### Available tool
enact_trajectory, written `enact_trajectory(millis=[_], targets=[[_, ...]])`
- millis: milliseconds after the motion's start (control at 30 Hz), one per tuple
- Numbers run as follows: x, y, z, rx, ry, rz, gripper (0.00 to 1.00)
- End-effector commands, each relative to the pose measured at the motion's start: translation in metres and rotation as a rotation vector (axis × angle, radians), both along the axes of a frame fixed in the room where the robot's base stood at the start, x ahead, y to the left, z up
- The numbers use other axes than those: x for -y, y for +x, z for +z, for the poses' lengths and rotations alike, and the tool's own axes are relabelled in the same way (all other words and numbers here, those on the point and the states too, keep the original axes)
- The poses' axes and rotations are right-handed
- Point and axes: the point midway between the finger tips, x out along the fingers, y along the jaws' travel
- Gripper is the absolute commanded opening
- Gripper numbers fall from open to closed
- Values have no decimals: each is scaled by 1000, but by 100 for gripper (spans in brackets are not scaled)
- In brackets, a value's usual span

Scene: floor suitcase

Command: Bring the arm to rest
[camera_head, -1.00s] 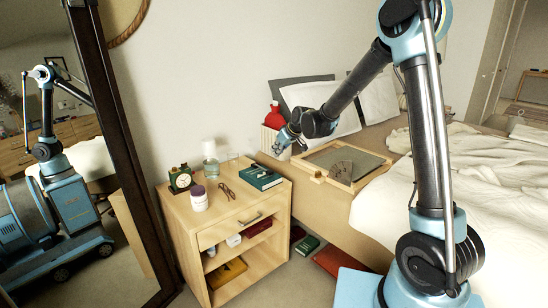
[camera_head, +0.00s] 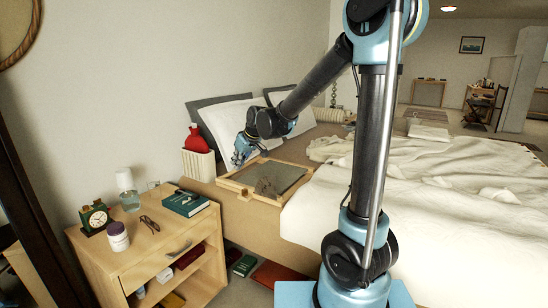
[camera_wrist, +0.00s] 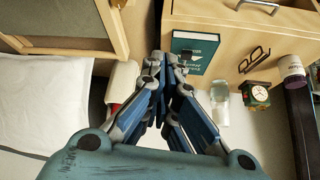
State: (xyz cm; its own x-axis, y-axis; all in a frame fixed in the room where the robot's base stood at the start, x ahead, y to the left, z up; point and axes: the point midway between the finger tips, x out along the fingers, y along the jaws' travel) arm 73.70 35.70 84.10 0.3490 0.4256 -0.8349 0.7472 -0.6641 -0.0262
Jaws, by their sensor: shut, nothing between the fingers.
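My arm is raised and bent over the bed's near corner. My gripper (camera_head: 240,157) is at its end, beside the red bottle and above the left edge of the wooden tray (camera_head: 229,187). In the wrist view my gripper (camera_wrist: 162,58) has its fingers together, with nothing between them. The nightstand with its green book (camera_wrist: 195,50) lies beyond the fingertips in that view. In the head view the gripper is small and its fingertips are hard to make out.
The nightstand (camera_head: 112,262) holds a clock (camera_head: 95,217), a pill jar (camera_head: 118,237), a clear bottle (camera_head: 128,190), glasses (camera_head: 150,223) and a green book (camera_head: 186,203). A red bottle (camera_head: 196,140) stands in a pale holder (camera_head: 199,166). The bed (camera_head: 450,210) fills the right. A mirror frame stands at left.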

Motion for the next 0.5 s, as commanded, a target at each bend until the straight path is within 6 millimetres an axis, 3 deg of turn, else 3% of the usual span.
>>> enact_trajectory(millis=[33, 100, 500], targets=[[21, -7, 4, -11, -9, -29, 0], [46, -16, 7, -26, -19, -66, 0], [175, -86, 11, -116, -82, -279, 0]])
